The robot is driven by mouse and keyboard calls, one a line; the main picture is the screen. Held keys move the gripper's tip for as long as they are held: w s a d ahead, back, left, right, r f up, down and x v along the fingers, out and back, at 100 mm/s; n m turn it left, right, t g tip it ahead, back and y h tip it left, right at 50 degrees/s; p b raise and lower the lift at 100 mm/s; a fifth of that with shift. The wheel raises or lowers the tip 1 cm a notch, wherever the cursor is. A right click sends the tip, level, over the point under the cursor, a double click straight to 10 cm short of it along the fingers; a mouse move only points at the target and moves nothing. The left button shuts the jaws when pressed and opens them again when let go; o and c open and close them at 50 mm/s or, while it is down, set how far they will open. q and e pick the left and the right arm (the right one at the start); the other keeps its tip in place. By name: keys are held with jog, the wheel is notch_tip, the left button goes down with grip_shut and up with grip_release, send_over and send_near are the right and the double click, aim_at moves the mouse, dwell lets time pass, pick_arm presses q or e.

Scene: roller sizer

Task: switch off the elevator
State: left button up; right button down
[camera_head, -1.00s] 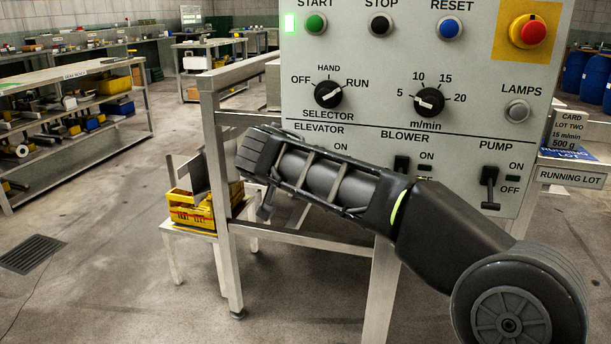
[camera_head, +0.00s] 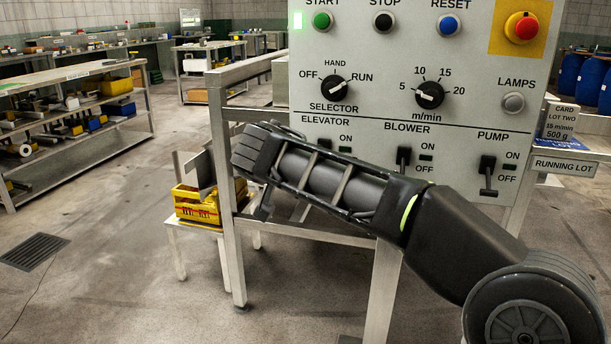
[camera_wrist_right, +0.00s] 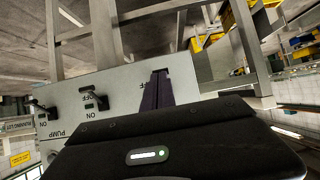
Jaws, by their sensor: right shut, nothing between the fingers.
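The grey control panel (camera_head: 460,120) fills the upper right of the head view. Under its ELEVATOR label, the top of the dark elevator switch (camera_head: 324,144) shows just above my right arm; its lower part is hidden, so its position cannot be told. A small dark green lamp (camera_head: 345,149) sits beside it, under ON. My right arm crosses in front of the panel's lower left; its fingers are largely hidden there. In the right wrist view my right gripper (camera_wrist_right: 160,76) is shut and empty, its fingertips close over the panel, which appears upside down. My left gripper is out of view.
The blower switch (camera_head: 404,156) and the pump switch (camera_head: 488,174), its lever hanging down, are to the right of the elevator switch. A red emergency button (camera_head: 522,27) is at upper right. A yellow crate (camera_head: 197,207) stands left of the frame, with open floor beyond.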

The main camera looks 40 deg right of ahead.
jog(key=s+a, duration=0.4)
jog(key=a, duration=0.2)
jog(key=shift+s+a+f, duration=0.15)
jog(key=shift+s+f, duration=0.1)
jog(key=shift+s, duration=0.1)
